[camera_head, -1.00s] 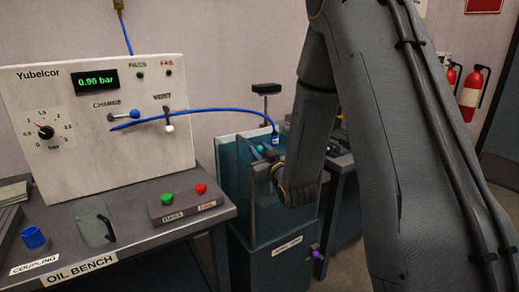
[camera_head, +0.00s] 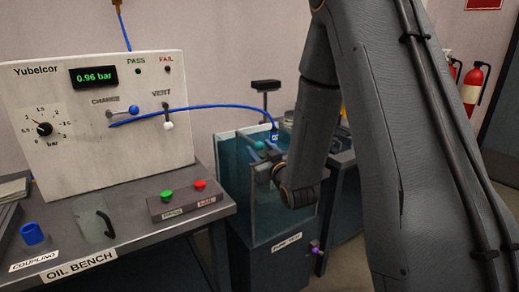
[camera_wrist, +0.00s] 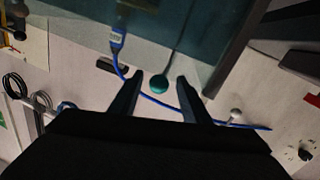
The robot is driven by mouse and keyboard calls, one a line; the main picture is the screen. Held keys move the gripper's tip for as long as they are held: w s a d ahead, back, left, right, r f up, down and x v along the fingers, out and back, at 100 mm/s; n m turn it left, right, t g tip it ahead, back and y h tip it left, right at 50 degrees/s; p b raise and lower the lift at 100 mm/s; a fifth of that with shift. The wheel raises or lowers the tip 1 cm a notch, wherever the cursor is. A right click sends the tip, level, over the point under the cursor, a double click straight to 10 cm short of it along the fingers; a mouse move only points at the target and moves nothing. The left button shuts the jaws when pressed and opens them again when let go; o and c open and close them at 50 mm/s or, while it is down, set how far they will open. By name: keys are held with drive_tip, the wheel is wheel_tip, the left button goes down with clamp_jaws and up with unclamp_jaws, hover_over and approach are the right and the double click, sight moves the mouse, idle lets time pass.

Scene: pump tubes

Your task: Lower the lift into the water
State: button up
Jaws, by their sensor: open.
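The glass-walled water tank (camera_head: 235,190) stands right of the oil bench, with blue-green water inside. A teal ball knob (camera_head: 259,146) shows at the tank top, partly beside my arm; I take it for the lift's handle. In the wrist view, the teal knob (camera_wrist: 155,84) on a thin stem lies in the picture between the fingers of my gripper (camera_wrist: 160,76). The fingers are open and apart from each other; I cannot tell how far beyond them the knob is. In the head view my arm hides most of the gripper and part of the tank.
A blue hose (camera_head: 200,109) runs from the test panel (camera_head: 95,130) to a blue fitting (camera_head: 274,134) over the tank. The panel reads 0.96 bar. A purple knob (camera_head: 316,250) sits low right of the tank. A fire extinguisher (camera_head: 473,90) hangs on the wall.

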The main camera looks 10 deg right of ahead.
drive_tip(key=s, duration=0.6)
drive_tip(key=shift+s+d, duration=0.15)
drive_tip(key=shift+d, duration=0.2)
drive_tip(key=shift+s, duration=0.1)
